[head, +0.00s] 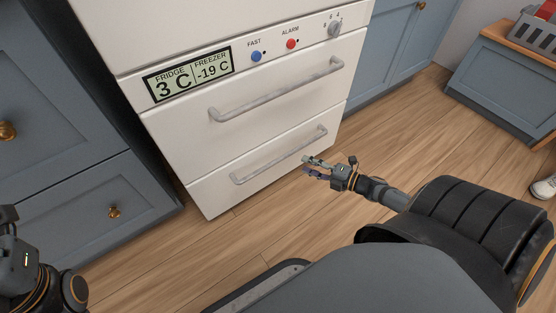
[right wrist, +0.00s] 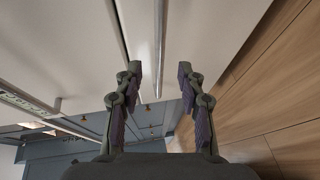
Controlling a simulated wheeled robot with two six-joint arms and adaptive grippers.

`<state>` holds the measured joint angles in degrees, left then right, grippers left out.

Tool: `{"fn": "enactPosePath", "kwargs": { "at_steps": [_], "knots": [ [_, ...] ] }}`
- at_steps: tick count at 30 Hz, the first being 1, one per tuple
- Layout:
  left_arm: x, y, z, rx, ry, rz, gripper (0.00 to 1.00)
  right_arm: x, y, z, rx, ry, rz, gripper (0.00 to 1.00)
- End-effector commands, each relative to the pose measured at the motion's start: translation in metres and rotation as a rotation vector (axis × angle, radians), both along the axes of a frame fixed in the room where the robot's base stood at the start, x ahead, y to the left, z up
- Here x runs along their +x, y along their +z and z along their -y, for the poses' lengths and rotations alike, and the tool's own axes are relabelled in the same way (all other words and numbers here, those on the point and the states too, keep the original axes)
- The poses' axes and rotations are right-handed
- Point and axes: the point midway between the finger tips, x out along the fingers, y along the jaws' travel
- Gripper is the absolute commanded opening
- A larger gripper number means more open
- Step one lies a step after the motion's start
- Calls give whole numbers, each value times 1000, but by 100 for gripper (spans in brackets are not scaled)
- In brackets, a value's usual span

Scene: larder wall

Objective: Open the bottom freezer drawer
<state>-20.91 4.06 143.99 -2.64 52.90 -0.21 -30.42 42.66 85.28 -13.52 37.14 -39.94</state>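The white bottom freezer drawer (head: 225,195) is shut, flush with the front above it. Its grey bar handle (head: 280,156) runs across it and also shows in the right wrist view (right wrist: 158,45). My right gripper (head: 307,166) is low, in front of the drawer's right part, below the handle in the picture. Its fingers are apart and empty; in the right wrist view (right wrist: 160,70) the bar lines up between the fingertips, with no contact visible. My left gripper (head: 18,240) shows only partly at the lower left; its fingers cannot be made out.
The upper freezer drawer (head: 190,140) with its own bar handle (head: 280,92) is shut. Blue cabinets (head: 60,215) with brass knobs flank the freezer. A crate (head: 535,40) stands on a low blue unit at the right. The wooden floor (head: 150,255) before the drawer is clear.

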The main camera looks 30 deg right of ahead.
Motion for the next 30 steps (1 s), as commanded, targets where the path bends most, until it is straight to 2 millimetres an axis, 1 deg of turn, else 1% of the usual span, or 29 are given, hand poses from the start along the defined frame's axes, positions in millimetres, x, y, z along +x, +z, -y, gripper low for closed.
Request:
{"fn": "enactPosePath", "kwargs": {
  "at_steps": [4,9,12,15,21,28,29,30],
  "knots": [
    [1,-17,0,1,8,-2,0,16,-8,-9,3,0,3,39],
    [3,-48,3,11,20,-10,0,50,-17,-25,2,-2,7,39],
    [4,-61,4,19,25,-13,0,68,-20,-35,3,-3,4,39],
    [5,-64,5,25,29,-16,0,80,-19,-41,4,-3,2,39],
    [5,-68,6,29,32,-18,0,90,-19,-46,3,-5,-1,39],
    [6,-67,6,29,31,-18,0,91,-18,-46,2,-5,-3,39],
    [6,-67,6,29,31,-18,0,91,-18,-46,2,-5,-3,37],
    [6,-67,6,29,31,-18,0,91,-18,-46,2,-5,-3,31]
  ]
}}
